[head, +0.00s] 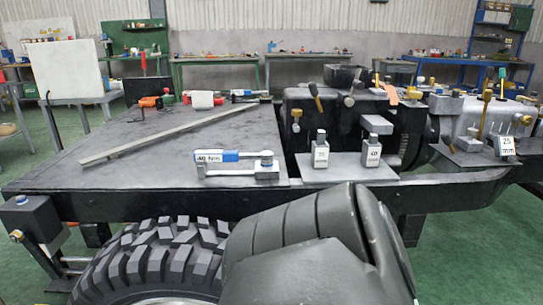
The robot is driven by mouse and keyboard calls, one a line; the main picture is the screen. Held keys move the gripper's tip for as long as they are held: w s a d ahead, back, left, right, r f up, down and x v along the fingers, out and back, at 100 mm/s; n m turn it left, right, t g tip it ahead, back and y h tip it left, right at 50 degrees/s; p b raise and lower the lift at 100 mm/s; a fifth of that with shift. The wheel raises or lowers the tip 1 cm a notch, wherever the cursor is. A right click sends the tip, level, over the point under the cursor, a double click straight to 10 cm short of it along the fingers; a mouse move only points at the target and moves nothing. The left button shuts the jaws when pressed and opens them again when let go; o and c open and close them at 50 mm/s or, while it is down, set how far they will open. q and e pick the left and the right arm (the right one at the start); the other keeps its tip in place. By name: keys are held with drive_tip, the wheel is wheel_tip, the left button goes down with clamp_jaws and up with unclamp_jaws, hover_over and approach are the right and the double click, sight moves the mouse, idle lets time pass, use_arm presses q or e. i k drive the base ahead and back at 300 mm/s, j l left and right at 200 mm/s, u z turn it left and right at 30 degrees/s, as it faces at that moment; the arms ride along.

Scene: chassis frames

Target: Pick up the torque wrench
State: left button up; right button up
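A tool that looks like the torque wrench (232,156) lies near the front edge of the grey plate (150,158) on the chassis frame. It has a blue and white body with a label that seems to read "Nm", and a grey metal part around its right end. Another small blue and white tool (243,95) lies farther back on the plate. Neither of my grippers is in view.
A long grey bar (165,136) lies diagonally across the plate. Two small labelled blocks (321,150) (371,151) stand right of the wrench, by dark machinery. A tyre (150,260) and a large dark rounded form (310,250) fill the front.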

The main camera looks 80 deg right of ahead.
sight(266, 157)
drive_tip(key=i+j+z, duration=0.15)
drive_tip(key=z, duration=2.2)
drive_tip(key=l+u, duration=0.2)
drive_tip(key=u, duration=1.05)
drive_tip(key=k+l+u, duration=0.1)
drive_tip(key=l+u, duration=0.2)
drive_tip(key=k+l+u, duration=0.15)
drive_tip(key=l+u, duration=0.15)
drive_tip(key=k+l+u, duration=0.15)
drive_tip(key=l+u, duration=0.15)
drive_tip(key=k+l+u, duration=0.35)
drive_tip(key=k+l, duration=0.45)
